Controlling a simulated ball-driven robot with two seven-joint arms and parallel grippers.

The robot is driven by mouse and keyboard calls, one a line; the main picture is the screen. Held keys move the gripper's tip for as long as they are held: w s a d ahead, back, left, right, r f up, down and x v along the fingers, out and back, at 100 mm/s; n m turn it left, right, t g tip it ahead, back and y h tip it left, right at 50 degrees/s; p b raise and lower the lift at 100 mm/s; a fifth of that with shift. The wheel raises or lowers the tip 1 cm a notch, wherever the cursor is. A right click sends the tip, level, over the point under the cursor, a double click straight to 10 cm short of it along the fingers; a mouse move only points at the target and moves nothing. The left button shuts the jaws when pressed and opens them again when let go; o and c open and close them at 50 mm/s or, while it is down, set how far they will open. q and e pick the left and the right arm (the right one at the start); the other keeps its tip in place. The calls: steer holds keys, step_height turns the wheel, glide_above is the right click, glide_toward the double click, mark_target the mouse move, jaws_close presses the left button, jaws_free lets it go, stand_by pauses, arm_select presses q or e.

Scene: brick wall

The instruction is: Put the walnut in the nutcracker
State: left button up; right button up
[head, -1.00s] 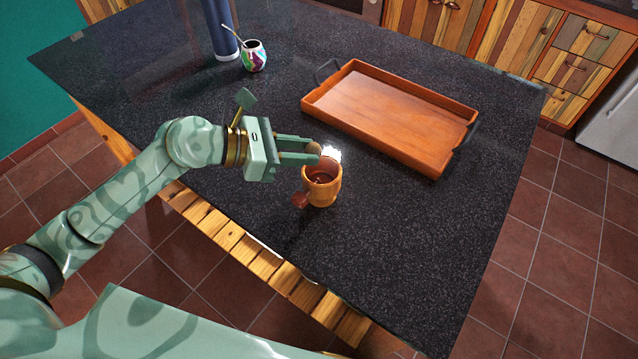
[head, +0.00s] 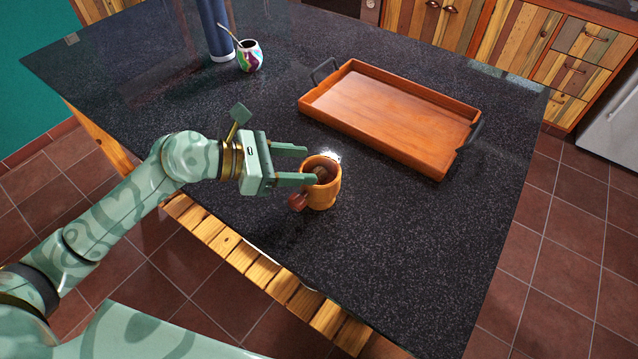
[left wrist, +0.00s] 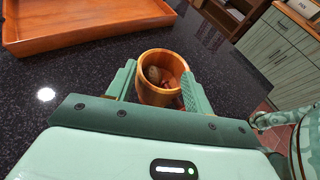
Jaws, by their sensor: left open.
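The nutcracker (head: 328,192) is a small orange-brown wooden cup with a reddish-brown screw handle (head: 298,201) on its near left side. It stands upright on the dark counter and also shows in the left wrist view (left wrist: 156,96). The brown walnut (left wrist: 154,75) lies inside the cup, partly hidden by the rim; in the head view it shows (head: 321,172) just inside the opening. My left gripper (head: 310,165) is open and empty at the cup's left rim. In the left wrist view its two fingers stand apart on either side of the cup. My right gripper is not in view.
An orange wooden tray (head: 385,112) with dark handles lies empty behind and right of the cup. A colourful mate cup (head: 250,58) and a dark blue bottle (head: 216,28) stand at the back left. The counter right of the cup is clear.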

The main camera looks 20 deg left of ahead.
arm_select(q)
steer(key=v, duration=1.6)
